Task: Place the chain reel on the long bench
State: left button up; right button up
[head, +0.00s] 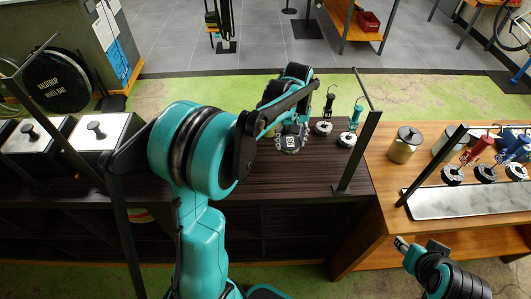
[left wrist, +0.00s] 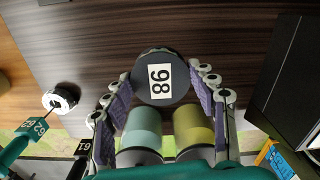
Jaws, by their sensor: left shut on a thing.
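My left gripper (head: 290,132) is shut on a round dark reel with a white number label, which I take to be the chain reel (left wrist: 165,98). In the left wrist view the fingers of my left gripper (left wrist: 161,88) flank the reel on both sides. The reel is over the dark wood top of the long bench (head: 300,178), near its right part. I cannot tell whether it touches the top. My right gripper (head: 402,244) is at the lower right, in front of the wooden table; its jaws are too small to read.
White-and-black discs with dark and teal handled tools (head: 355,115) stand just right of the reel. A black upright frame (head: 358,155) is at the bench's right end. White-topped boxes (head: 95,135) are at left. A metal canister (head: 404,145) stands on the wooden table.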

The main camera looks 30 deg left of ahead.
pick_arm(q)
jog(key=b, duration=0.2)
send_over(262, 166)
jog(key=f, duration=0.5)
jog(key=shift+w+d+f, duration=0.15)
jog(key=shift+w+d, duration=0.1)
jog(key=shift+d, duration=0.05)
jog(key=shift+s+a+f, duration=0.1)
jog(key=shift+s+a, duration=0.1)
jog(key=shift+s, duration=0.05)
jog(key=shift+f, duration=0.2)
notch_tip(262, 166, down, 4)
jog(key=shift+r+b, duration=0.1)
jog(key=shift+b, duration=0.4)
jog(key=shift+r, duration=0.1)
jog(key=o, duration=1.1)
jog(key=shift+f, duration=0.2)
jog(key=o, duration=0.4)
